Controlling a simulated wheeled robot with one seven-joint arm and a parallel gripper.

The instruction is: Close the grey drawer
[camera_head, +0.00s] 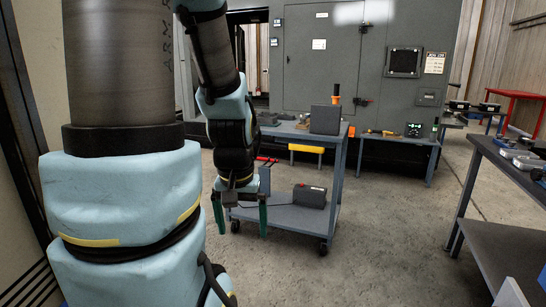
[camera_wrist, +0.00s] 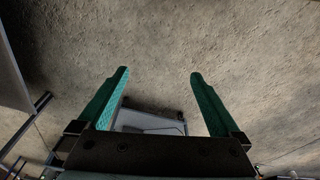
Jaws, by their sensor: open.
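My gripper (camera_head: 240,214) hangs in front of the left side of a grey-blue cart in the head view, its two green fingers pointing down and spread apart with nothing between them. In the wrist view my gripper (camera_wrist: 159,73) is also open, over the bare floor. A yellow bar (camera_head: 306,149) runs under the cart's top, to the right of my gripper and apart from it. It may be a drawer's handle or front. I cannot clearly make out a grey drawer or how far it stands open. My arm hides part of the cart's left side.
The cart (camera_head: 290,216) carries a dark grey box (camera_head: 325,119) on top and another (camera_head: 310,195) on its lower shelf. A large grey cabinet (camera_head: 350,65) stands behind, with a low bench (camera_head: 400,138) before it. A workbench (camera_head: 500,160) is at right. Floor (camera_head: 390,230) between is clear.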

